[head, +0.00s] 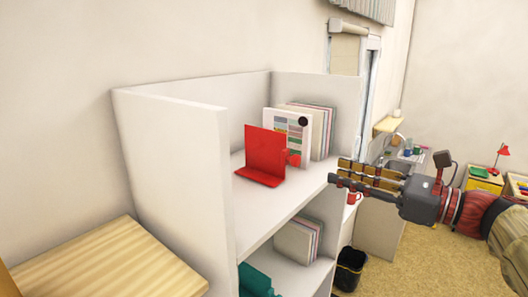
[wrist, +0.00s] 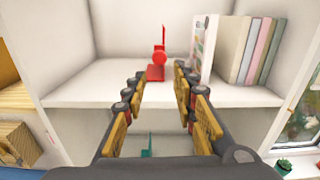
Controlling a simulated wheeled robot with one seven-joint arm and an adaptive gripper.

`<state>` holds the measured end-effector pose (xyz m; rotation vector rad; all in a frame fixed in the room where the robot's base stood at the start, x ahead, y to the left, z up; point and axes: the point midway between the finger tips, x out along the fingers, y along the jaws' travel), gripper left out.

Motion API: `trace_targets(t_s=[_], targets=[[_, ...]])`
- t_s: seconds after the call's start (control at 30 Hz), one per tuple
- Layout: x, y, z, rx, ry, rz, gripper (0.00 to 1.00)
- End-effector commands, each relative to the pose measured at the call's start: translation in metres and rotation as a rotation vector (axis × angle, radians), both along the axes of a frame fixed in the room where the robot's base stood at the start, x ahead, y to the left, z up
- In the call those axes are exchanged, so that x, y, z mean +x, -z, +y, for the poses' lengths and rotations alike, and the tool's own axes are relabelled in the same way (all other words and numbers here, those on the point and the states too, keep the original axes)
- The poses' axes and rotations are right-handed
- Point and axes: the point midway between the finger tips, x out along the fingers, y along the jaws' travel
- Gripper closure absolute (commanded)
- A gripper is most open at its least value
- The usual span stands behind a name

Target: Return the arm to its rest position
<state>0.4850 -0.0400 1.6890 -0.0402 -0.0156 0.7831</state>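My gripper (head: 336,172) is in front of the white shelf unit (head: 172,150), its fingers pointing toward it. In the wrist view my gripper (wrist: 159,80) has its two fingers spread apart with nothing between them; it is open and empty. A red bookend (head: 264,155) stands upright on the upper shelf board, apart from the fingers. It also shows in the wrist view (wrist: 156,73), beyond the fingertips. My arm reaches in from the right edge of the head view.
Several books (head: 318,125) stand at the right side of the upper shelf. A lower compartment holds more books (head: 298,240) and a teal item (head: 258,281). A wooden top (head: 110,262) is at the left. A dark bin (head: 349,268) stands on the floor.

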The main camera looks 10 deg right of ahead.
Motion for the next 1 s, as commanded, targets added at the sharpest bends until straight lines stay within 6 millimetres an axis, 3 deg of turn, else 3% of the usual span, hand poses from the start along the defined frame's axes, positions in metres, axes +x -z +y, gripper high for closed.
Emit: trace_targets(t_s=[0.07, 0.13, 0.27, 0.47, 0.7, 0.8, 1.0], targets=[[0.003, 0.003, -0.003, -0.057, 0.014, -0.041, 0.72], [0.006, 0.021, -0.007, -0.166, 0.029, -0.065, 0.72], [0.000, 0.087, -0.015, -0.457, 0.020, -0.066, 0.72], [-0.042, 0.198, -0.015, -0.970, -0.156, -0.090, 0.72], [-0.111, 0.320, -0.011, -1.548, -0.581, -0.234, 0.72], [-0.138, 0.363, -0.014, -1.763, -0.795, -0.336, 0.72], [-0.172, 0.423, -0.014, -2.067, -1.142, -0.548, 0.72]])
